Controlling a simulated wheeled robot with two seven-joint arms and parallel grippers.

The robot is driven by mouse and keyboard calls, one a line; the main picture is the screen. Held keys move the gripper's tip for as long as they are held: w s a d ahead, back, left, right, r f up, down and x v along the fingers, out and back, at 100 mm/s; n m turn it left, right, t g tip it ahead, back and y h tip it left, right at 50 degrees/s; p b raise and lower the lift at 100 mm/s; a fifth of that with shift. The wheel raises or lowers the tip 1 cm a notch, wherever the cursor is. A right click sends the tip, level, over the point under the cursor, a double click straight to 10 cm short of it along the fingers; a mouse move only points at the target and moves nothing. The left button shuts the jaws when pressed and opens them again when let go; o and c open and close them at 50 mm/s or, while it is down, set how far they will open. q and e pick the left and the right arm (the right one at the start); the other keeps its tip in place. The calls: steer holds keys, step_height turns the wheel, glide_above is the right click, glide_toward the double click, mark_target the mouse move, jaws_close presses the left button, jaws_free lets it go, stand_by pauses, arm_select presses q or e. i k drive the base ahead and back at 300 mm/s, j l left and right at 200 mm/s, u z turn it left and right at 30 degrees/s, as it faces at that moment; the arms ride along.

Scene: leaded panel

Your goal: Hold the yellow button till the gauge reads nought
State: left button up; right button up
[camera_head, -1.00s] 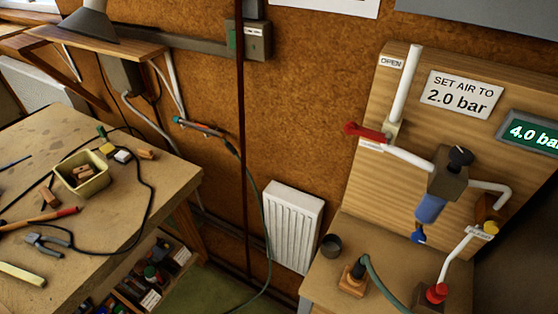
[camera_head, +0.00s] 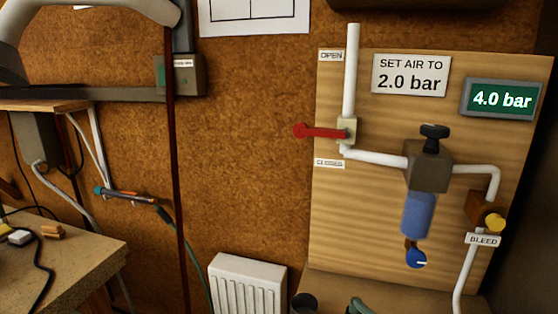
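The yellow button (camera_head: 494,222) sits on a brown block at the right of the wooden panel (camera_head: 395,240), just above a label reading BLEED (camera_head: 482,240). The gauge (camera_head: 502,99) is a green display at the panel's upper right and reads 4.0 bar. A sign (camera_head: 411,76) beside it says SET AIR TO 2.0 bar. A red lever (camera_head: 320,131) points left from the white pipe, between the OPEN and CLOSED labels. A dark knob (camera_head: 434,132) tops the regulator, with a blue bowl (camera_head: 417,214) below. Neither of my grippers is in view.
A workbench (camera_head: 85,260) stands at the lower left. A white radiator (camera_head: 247,284) is against the wall between it and the panel. A dark red vertical pole (camera_head: 176,180) crosses the view at left.

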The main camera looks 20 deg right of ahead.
mark_target(495, 222)
steer(key=z, duration=1.3)
